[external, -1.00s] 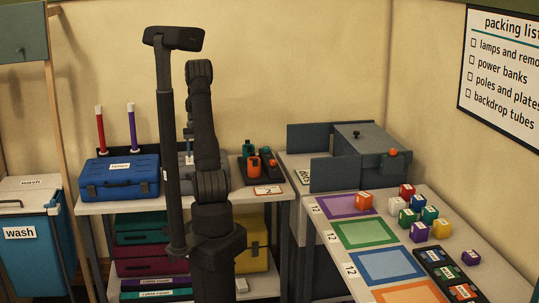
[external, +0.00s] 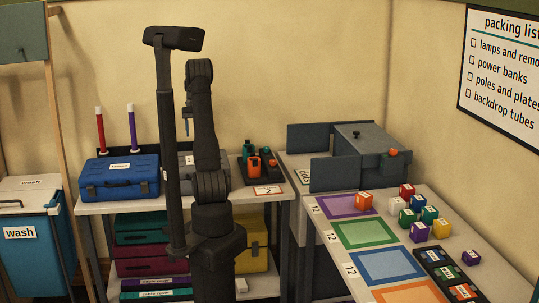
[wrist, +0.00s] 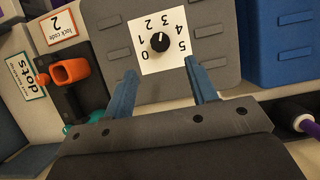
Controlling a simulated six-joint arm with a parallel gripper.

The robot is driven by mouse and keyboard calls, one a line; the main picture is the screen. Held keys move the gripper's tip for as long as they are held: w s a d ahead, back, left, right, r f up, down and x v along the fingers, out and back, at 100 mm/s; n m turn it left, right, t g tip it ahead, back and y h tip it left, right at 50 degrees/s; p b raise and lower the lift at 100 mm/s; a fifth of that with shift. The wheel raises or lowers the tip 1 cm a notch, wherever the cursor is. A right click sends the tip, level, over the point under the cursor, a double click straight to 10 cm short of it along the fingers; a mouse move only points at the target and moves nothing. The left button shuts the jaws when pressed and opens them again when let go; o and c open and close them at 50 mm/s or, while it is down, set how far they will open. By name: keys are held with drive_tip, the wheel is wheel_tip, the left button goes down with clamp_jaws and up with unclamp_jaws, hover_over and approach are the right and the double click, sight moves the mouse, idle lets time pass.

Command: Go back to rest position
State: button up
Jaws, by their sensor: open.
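My gripper (external: 187,130) hangs in the air above the back table, partly beside my own arm. In the wrist view its two blue fingers (wrist: 165,82) are spread apart with nothing between them. Beyond them is a grey case (wrist: 225,75) with a white dial plate (wrist: 170,62) numbered 0 to 5 and a black knob (wrist: 160,42). The fingers are apart from the knob. I cannot read surely which number the knob points at. In the external view the grey case (external: 184,175) is mostly hidden by my arm and a dark pole.
A blue case (external: 118,180) stands left of the grey case. An orange and green holder set (external: 255,165) stands to the right by a "2" card (external: 268,190). Red and purple tubes (external: 132,128) stand at the back. Colored cubes (external: 425,215) sit on the right table.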

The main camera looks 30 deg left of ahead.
drive_tip(key=v, duration=0.8)
drive_tip(key=x, duration=1.7)
drive_tip(key=shift+s+d+f, duration=0.1)
drive_tip(key=shift+f, duration=0.1)
drive_tip(key=n+t+h, duration=0.1)
drive_tip(key=n, duration=0.3)
drive_tip(key=shift+s, duration=0.1)
drive_tip(key=n+t, duration=0.2)
drive_tip(key=n, duration=0.3)
drive_tip(key=shift+s, duration=0.15)
drive_tip(key=v, duration=0.7)
drive_tip(key=shift+a, duration=0.2)
